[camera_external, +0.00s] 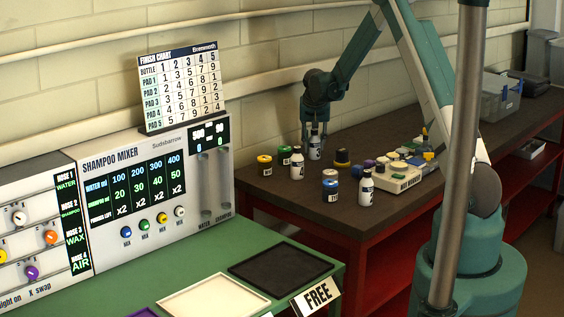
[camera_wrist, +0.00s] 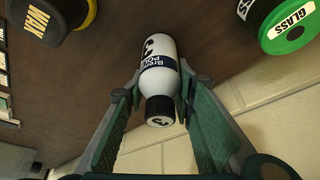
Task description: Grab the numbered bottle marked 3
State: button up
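A white bottle with a dark cap marked 3 (camera_wrist: 158,108) stands between the two fingers of my gripper (camera_wrist: 160,85) in the wrist view. Its label also carries a 3 and a dark band of text. The fingertips lie close along both sides of the bottle; whether they press on it I cannot tell. In the external view my gripper (camera_external: 315,135) points down over this bottle (camera_external: 314,152) at the back of the brown table. Two other white bottles with dark caps stand nearby, one to its left (camera_external: 297,166) and one in front (camera_external: 366,190).
Several jars, a pale tray (camera_external: 398,180) and a grey bin (camera_external: 500,97) share the brown table (camera_external: 300,192). The shampoo mixer (camera_external: 150,200) stands left.

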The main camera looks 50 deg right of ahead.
jog(key=c, duration=0.4)
jog(key=shift+o, duration=0.2)
jog(key=shift+r, duration=0.15)
notch_tip(320, 180, up, 10)
dwell(0.4)
jog(key=shift+s, duration=0.1)
dwell(0.5)
